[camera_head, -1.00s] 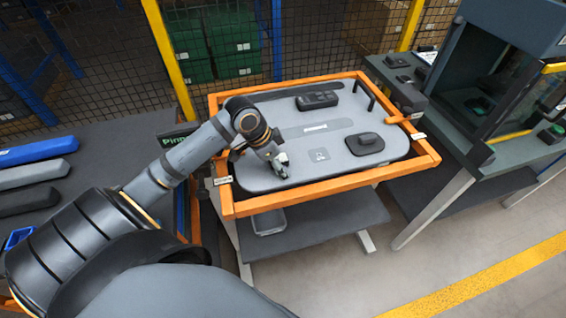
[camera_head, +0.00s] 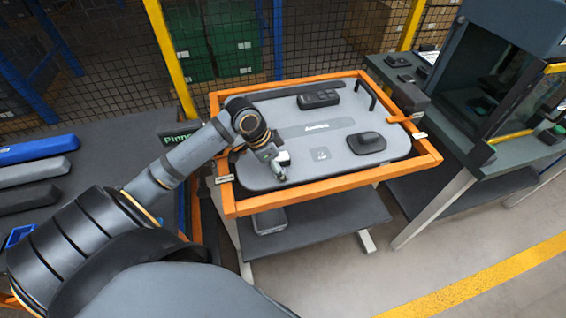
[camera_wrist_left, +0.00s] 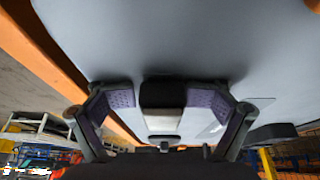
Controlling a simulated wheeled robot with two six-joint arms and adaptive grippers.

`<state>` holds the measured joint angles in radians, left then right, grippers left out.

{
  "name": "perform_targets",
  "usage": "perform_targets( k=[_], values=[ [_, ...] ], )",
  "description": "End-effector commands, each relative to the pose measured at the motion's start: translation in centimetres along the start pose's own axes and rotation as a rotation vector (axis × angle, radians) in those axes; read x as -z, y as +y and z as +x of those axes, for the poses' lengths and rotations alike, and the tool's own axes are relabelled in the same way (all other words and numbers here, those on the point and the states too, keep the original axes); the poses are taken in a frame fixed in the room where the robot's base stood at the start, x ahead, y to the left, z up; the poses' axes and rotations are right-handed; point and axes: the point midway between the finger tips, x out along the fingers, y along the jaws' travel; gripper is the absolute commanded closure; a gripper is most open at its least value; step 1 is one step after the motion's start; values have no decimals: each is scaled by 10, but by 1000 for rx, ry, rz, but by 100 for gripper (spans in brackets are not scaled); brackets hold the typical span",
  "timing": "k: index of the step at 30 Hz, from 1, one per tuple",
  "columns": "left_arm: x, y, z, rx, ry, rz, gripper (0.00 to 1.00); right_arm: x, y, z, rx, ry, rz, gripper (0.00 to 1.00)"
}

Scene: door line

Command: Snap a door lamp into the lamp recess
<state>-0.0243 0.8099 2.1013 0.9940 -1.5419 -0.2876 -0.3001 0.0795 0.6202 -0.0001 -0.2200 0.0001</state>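The grey door panel (camera_head: 300,171) lies flat in an orange frame. My left gripper (camera_head: 279,171) is low over its near left part. In the left wrist view its two purple-padded fingers (camera_wrist_left: 162,98) close from both sides on a small dark block with a pale face, apparently the door lamp (camera_wrist_left: 162,95). The lamp is close to the panel surface; I cannot tell whether it touches. A small white patch shows beside the gripper in the head view. The lamp recess cannot be made out, probably hidden by the gripper and lamp. My right gripper is out of view.
A dark cup-shaped part (camera_head: 367,142) and a black switch block (camera_head: 318,98) sit on the panel. The orange frame (camera_head: 330,187) stands around it. A workstation (camera_head: 500,90) is at the right, a table with long bars (camera_head: 35,170) at the left.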

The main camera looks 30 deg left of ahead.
Motion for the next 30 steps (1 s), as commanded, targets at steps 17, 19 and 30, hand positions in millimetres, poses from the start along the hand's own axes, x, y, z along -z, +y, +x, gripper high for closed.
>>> perform_targets(
  k=[17,19,30],
  values=[
    [13,-2,-31,12,6,7,2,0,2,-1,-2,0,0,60],
    [19,-2,-46,13,5,7,2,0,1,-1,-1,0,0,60],
    [36,0,-95,7,4,1,2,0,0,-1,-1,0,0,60]
  ],
)
